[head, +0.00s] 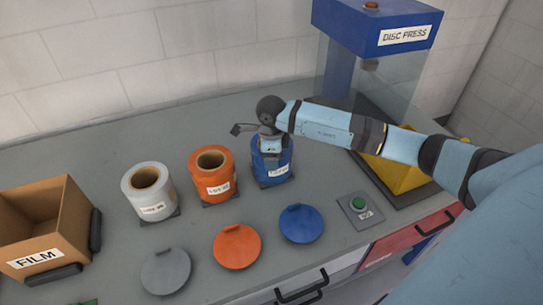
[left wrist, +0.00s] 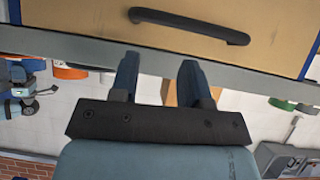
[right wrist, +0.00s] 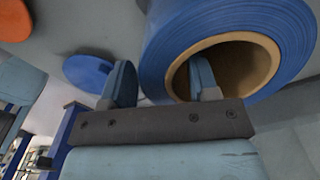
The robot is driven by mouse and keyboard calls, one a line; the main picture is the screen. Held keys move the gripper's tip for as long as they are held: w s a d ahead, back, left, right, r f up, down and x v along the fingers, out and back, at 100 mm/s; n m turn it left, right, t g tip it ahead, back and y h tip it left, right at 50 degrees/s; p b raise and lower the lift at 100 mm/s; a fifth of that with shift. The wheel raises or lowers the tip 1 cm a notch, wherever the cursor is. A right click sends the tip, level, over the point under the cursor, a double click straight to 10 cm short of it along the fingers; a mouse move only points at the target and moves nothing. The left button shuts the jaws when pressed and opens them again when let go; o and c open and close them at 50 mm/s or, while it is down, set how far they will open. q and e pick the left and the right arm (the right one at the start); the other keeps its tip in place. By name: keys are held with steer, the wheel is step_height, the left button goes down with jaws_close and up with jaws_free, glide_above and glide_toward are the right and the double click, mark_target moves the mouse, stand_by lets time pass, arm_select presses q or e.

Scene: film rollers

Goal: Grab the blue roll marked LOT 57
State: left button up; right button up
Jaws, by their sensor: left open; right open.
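The blue roll (head: 270,168) stands on a dark base on the counter, with a white label on its front too small to read. In the right wrist view the blue roll (right wrist: 160,42) shows its brown hollow core (right wrist: 255,62). My right gripper (right wrist: 163,78) is open at the roll; one finger lines up with the core's opening and the other is outside the roll's side, with the wall between them. Contact cannot be told. In the head view the wrist hides the roll's top. My left gripper (left wrist: 158,68) is open and empty near a drawer front.
An orange roll (head: 210,178) and a grey-white roll (head: 148,192) stand left of the blue one. Grey, orange and blue (head: 301,224) discs lie in front.

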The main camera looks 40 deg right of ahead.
steer(key=shift+f, duration=0.3)
jaws_close()
steer(key=shift+r, duration=0.1)
